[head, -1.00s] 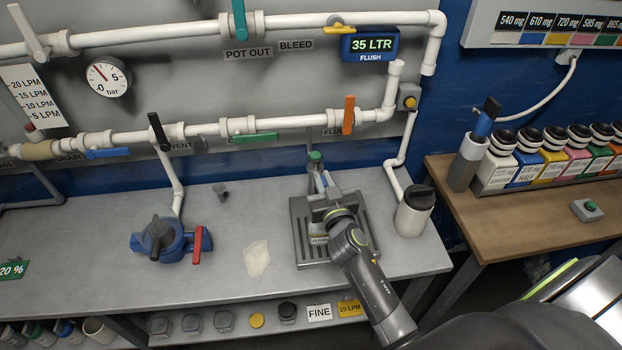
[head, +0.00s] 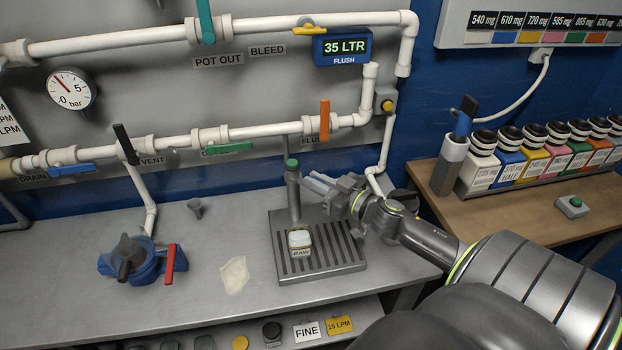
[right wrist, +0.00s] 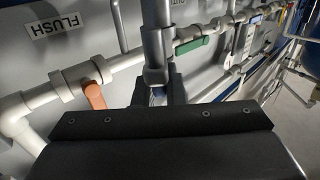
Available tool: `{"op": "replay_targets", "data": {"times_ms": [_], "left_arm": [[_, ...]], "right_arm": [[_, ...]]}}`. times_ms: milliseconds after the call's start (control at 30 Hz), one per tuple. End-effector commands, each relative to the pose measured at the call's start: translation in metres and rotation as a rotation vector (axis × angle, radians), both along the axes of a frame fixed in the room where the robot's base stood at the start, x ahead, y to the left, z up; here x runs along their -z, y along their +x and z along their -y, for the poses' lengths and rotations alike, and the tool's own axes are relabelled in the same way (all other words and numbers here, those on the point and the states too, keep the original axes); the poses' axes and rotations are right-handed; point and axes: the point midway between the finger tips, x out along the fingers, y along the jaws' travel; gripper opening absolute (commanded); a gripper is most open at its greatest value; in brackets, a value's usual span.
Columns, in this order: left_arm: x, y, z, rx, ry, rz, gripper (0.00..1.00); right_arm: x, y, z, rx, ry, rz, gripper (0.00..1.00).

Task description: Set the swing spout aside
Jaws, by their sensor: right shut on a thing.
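The swing spout (head: 294,203) is a grey upright post with a green top at the back of the grated drip tray (head: 275,262). My right gripper (head: 316,183) is just to the right of the post's upper part, shut on the spout; its side arm is mostly hidden by the gripper. In the right wrist view the grey spout (right wrist: 157,45) stands upright between the fingers, whose tips are hidden. A small jar labelled RAW (head: 300,240) stands on the tray, clear of the gripper. My left gripper is not in view.
White pipes with coloured valve handles, including an orange one (head: 325,119), run behind the bench. A blue pump-like unit (head: 140,262) and a pale cloth-like piece (head: 234,274) lie left of the tray. A wooden side table (head: 520,222) with several bottles stands right.

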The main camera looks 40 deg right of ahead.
Motion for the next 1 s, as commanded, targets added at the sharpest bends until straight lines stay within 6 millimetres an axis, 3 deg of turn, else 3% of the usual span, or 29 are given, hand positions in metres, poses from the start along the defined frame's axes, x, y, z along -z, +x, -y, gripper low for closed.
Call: {"op": "replay_targets", "data": {"times_ms": [233,600,1000], "left_arm": [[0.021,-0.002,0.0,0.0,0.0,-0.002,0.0],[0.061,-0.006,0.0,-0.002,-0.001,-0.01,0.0],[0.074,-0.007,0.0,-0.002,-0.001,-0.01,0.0]], "right_arm": [[0.004,0.007,0.019,-0.224,-0.006,0.001,0.0],[0.003,0.016,0.032,-0.442,-0.001,0.005,0.0],[-0.001,0.018,0.036,-0.518,0.001,0.0,0.0]]}}
